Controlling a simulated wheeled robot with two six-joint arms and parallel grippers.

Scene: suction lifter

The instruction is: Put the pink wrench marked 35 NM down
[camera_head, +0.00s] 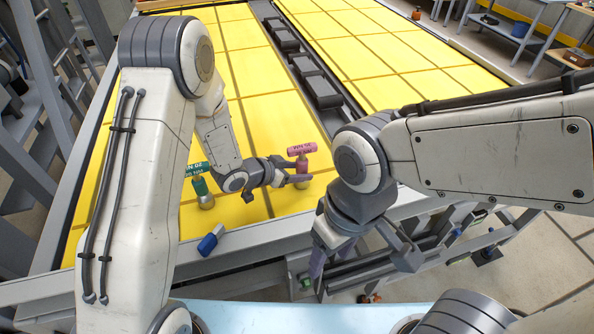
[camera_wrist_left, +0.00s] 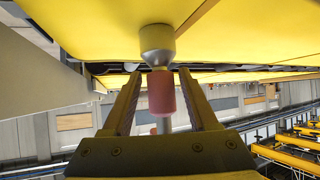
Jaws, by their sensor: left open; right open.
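The pink wrench (camera_head: 301,165) stands upright near the front edge of the yellow panel; the lettering on its top is too small to read. In the left wrist view its pink body (camera_wrist_left: 161,93) is between my fingers with a gap on both sides, and its grey socket end meets the yellow surface. My left gripper (camera_head: 292,178) is open around the wrench, just above the panel. My right gripper (camera_head: 362,258) is open and empty, in front of the panel's front rail.
A green tool (camera_head: 203,190) with a green label stands left of my left gripper on the yellow panel (camera_head: 262,80). A blue object (camera_head: 211,240) lies on the front rail. A dark channel (camera_head: 312,80) splits the panels. Shelves (camera_head: 520,30) stand at the back right.

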